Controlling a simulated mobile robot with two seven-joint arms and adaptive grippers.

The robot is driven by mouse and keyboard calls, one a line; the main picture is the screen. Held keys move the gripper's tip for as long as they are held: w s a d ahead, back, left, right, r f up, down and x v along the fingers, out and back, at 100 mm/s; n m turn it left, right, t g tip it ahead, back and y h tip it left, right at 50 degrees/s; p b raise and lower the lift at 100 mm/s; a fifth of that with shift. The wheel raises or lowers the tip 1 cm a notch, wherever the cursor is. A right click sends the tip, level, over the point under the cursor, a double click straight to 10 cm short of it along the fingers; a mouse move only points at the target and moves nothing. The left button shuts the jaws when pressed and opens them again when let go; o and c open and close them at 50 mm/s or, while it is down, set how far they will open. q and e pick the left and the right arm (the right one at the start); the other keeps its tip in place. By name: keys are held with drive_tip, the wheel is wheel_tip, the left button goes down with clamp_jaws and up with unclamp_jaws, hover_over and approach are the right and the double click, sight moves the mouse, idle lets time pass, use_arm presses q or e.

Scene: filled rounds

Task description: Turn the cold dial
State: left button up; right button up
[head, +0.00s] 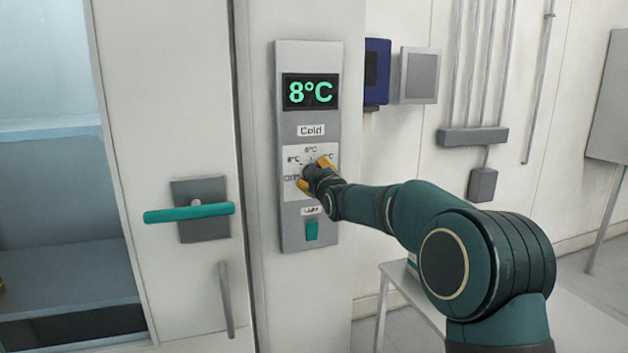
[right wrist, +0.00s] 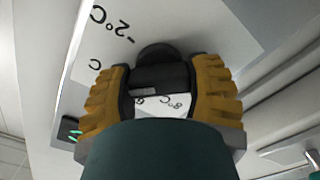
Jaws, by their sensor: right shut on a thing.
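The cold dial (right wrist: 160,77) is a dark knob in the right wrist view, with the orange pads of my right gripper (right wrist: 163,88) closed on either side of it. In the head view my right gripper (head: 312,175) is at the white dial plate (head: 292,157), under the label "Cold", and mostly hides the dial. Printed marks such as "8°C" and "-2°C" show on the plate. The green display (head: 311,92) above reads 8°C. I cannot tell exactly which mark the dial points to. My left gripper is not in view.
A teal light switch (head: 312,230) sits below the dial on the same grey panel (head: 289,222). To the left is a door with a teal lever handle (head: 189,213). A blue box (head: 376,72) and a grey box (head: 420,75) hang on the wall to the right.

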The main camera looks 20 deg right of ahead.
drive_tip(key=shift+m, duration=0.5)
drive_tip(key=o, duration=1.2)
drive_tip(key=s, duration=1.2)
drive_tip(key=shift+d, duration=0.2)
